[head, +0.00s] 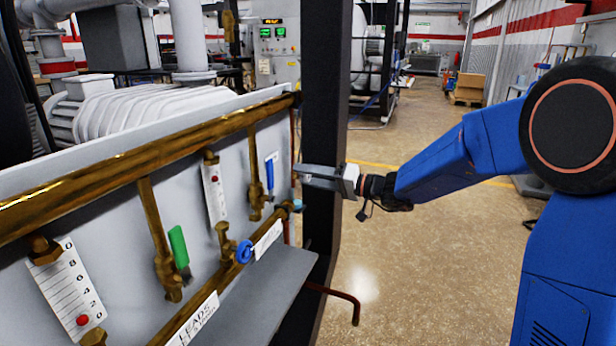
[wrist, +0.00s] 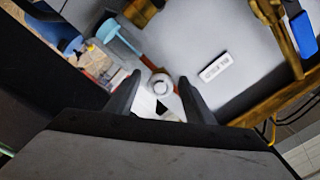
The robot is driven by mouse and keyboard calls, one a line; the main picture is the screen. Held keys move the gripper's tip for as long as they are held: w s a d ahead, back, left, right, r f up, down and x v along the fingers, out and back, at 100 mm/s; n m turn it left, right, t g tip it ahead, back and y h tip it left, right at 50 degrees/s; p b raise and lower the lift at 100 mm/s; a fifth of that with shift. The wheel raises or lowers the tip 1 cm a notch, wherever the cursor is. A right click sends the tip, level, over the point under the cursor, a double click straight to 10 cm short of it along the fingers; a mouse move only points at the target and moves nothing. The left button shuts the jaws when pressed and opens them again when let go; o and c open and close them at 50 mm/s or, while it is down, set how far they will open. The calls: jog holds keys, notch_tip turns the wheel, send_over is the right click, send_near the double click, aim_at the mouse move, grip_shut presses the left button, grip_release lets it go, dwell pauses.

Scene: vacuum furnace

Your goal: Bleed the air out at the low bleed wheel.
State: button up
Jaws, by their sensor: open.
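My gripper (head: 318,178) is open and empty at the right end of the grey panel, in front of the dark post. In the wrist view its fingers (wrist: 158,88) stand apart, with a small round pale knob (wrist: 160,84) between them in the picture; contact cannot be told. A light-blue part (head: 297,204) sits at the right end of the lower brass pipe, just below the gripper; it also shows in the wrist view (wrist: 118,38). A blue round handwheel (head: 244,251) is on the lower pipe, further left. No readable label shows which is the low bleed wheel.
The panel carries an upper brass pipe (head: 140,160), a green lever (head: 179,246), a blue lever (head: 270,172) and gauges with red dots. The dark post (head: 328,90) stands close behind my gripper. A copper pipe (head: 340,295) juts out low.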

jog(key=c, duration=1)
jog(key=shift+c, duration=0.2)
jog(key=shift+m, duration=0.4)
jog(key=m, duration=0.9)
jog(key=shift+f, duration=0.1)
jog(key=m, duration=0.5)
jog(key=shift+m, duration=0.4)
jog(key=shift+f+m, duration=0.1)
jog(key=shift+m, duration=2.1)
